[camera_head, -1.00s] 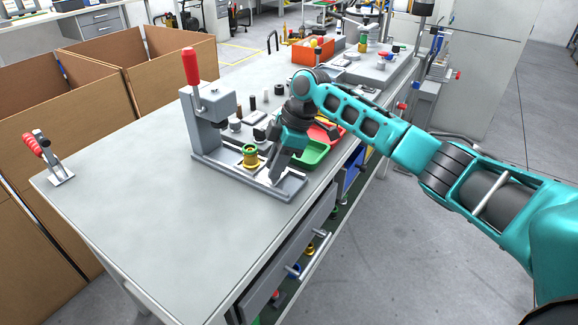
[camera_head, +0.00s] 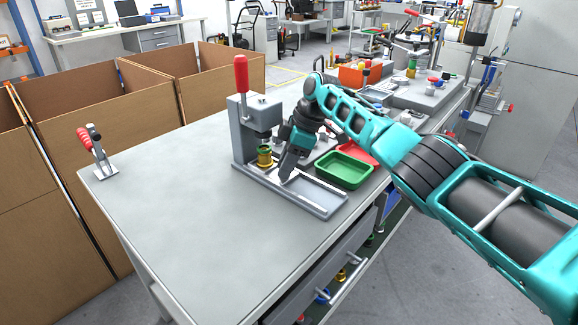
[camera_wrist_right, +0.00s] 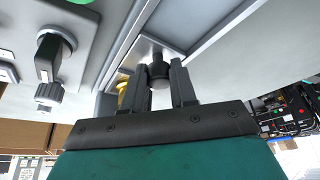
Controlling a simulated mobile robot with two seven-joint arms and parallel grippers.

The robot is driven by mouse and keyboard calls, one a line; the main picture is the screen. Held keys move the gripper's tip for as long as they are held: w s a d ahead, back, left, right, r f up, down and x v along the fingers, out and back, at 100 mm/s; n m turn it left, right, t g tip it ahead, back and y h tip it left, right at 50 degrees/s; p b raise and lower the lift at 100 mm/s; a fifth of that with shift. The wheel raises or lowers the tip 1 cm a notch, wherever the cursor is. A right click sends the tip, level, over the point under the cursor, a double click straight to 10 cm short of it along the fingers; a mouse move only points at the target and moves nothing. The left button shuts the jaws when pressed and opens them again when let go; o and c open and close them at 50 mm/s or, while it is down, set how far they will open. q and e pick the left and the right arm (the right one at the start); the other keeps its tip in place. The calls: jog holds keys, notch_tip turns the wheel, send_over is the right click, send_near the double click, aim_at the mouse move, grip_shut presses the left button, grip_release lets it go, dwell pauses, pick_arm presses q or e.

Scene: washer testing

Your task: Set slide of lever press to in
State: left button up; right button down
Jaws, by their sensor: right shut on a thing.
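The lever press (camera_head: 248,128) is a grey frame with an upright red lever handle (camera_head: 241,75). It stands on the bench, with a long grey base rail (camera_head: 325,198) running out toward the front right. A yellow and green spool-like part (camera_head: 265,158) sits on the slide, close in front of the column and about under the press head. My right gripper (camera_head: 286,173) is down at the rail, just in front of the spool. In the right wrist view its fingers (camera_wrist_right: 160,88) are shut on a dark round knob (camera_wrist_right: 158,70) of the slide. The slide plate is mostly hidden.
A green tray (camera_head: 343,170) and a red tray (camera_head: 362,150) lie right of the rail, close to my right gripper. A red-handled toggle clamp (camera_head: 95,150) stands at the bench's left corner. The bench top (camera_head: 190,200) left of the press is clear.

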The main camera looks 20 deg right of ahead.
jog(key=shift+w+r, duration=0.15)
jog(key=shift+r, duration=0.1)
jog(key=c, duration=1.2)
grip_release()
jog(key=shift+w, duration=0.1)
pick_arm(q)
jog(key=shift+s+f, duration=0.15)
jog(key=shift+f, duration=0.1)
pick_arm(e)
jog(key=o, duration=0.3)
jog(key=shift+a+f, duration=0.1)
jog(key=shift+f, duration=0.1)
pick_arm(q)
jog(key=shift+s+a+r+p, duration=0.1)
jog(key=shift+a+r+p, duration=0.15)
jog(key=shift+r+p, duration=0.7)
pick_arm(e)
jog(key=v, duration=1.3)
pick_arm(q)
jog(key=shift+s+f, duration=0.1)
jog(key=shift+f, duration=0.1)
pick_arm(e)
jog(key=shift+f, duration=0.1)
